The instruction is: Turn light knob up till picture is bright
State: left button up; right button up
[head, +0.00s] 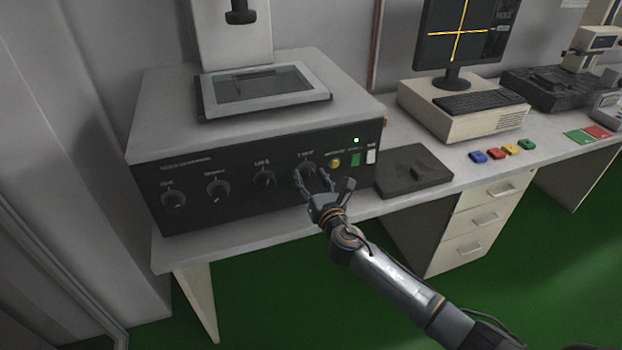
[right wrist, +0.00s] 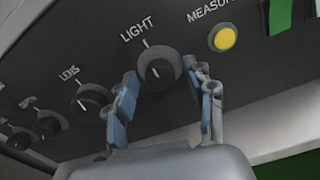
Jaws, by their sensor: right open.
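The light knob (right wrist: 158,68) is a round black knob under the word LIGHT in the right wrist view, with a pale pointer line above it pointing up and slightly left. In the head view the light knob (head: 307,168) is on the black front panel, partly behind my fingers. My right gripper (head: 313,180) is at the panel, open. In the right wrist view its two blue-padded fingers (right wrist: 160,92) stand on either side of the knob, with gaps visible. The monitor (head: 462,30) shows a yellow cross on a dark screen. My left gripper is not in view.
Left of the light knob are other black knobs, the nearest (right wrist: 92,98) close to my left finger. A yellow button (right wrist: 224,38) is just right. A dark block with a small lever (head: 413,172) sits on the table right of the machine.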

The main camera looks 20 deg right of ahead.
jog(key=shift+c, duration=0.2)
grip_shut()
